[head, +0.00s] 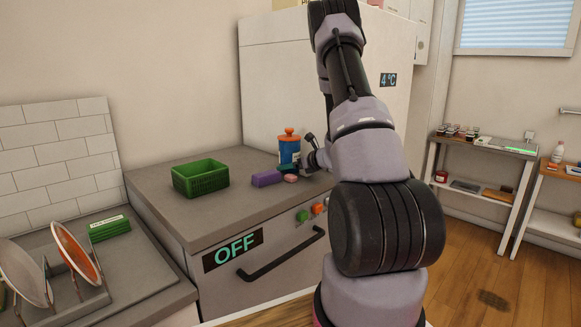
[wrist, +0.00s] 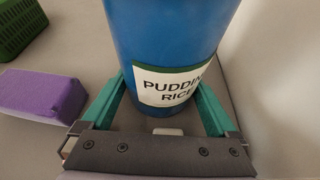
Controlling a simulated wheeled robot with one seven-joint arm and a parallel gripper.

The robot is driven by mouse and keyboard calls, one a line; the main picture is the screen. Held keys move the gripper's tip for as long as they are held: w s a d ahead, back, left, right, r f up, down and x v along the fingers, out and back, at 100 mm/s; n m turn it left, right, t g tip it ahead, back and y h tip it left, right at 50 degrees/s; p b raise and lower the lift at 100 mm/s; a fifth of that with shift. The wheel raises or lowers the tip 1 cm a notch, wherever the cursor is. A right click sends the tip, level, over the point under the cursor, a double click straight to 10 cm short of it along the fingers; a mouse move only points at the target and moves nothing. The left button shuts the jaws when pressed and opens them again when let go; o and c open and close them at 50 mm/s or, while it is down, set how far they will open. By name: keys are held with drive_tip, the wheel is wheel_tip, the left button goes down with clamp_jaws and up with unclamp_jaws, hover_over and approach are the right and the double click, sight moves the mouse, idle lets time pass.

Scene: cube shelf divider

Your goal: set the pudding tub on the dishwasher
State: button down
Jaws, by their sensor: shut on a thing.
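The pudding tub (head: 289,150) is blue with an orange knobbed lid and a white label. It is upright at the back right of the dishwasher's grey top (head: 228,222). The dishwasher front (head: 262,268) shows an OFF panel and a dark handle. In the wrist view the tub (wrist: 170,40) fills the middle, its label reading PUDDING RICE. My gripper (wrist: 165,98) is shut on the tub, one teal finger on each side. The tub's base is at or very near the top; I cannot tell whether it touches.
A purple block (head: 266,178) and a small pink item (head: 291,178) lie in front of the tub. A green basket (head: 201,178) stands to the left. A white fridge-like cabinet (head: 290,85) rises behind. The dishwasher's front left top is clear.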

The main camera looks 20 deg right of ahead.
drive_tip(key=shift+f, duration=0.1)
unclamp_jaws()
